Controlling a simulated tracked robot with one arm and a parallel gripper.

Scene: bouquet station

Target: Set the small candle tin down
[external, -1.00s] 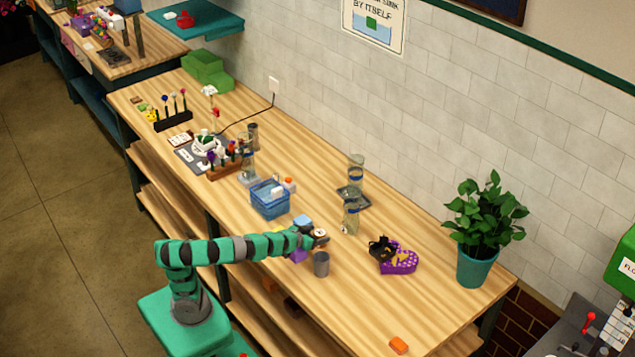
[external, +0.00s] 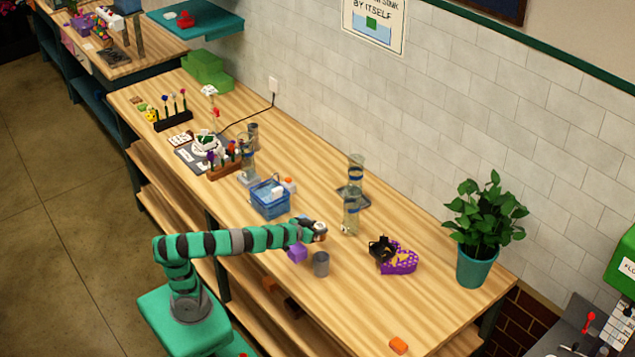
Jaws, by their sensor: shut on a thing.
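My gripper (external: 318,235) is at the end of my outstretched green arm, over the front middle of the long wooden bench. It is shut on the small candle tin (external: 320,227), which shows only as a small pale and brownish shape at the jaws. The fingers and the wrist hide much of it. I cannot tell from this view how far its base is above the bench top.
A blue basket (external: 270,200) is behind left, a glass vase (external: 351,215) behind right. A purple dotted item (external: 398,260) lies right.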

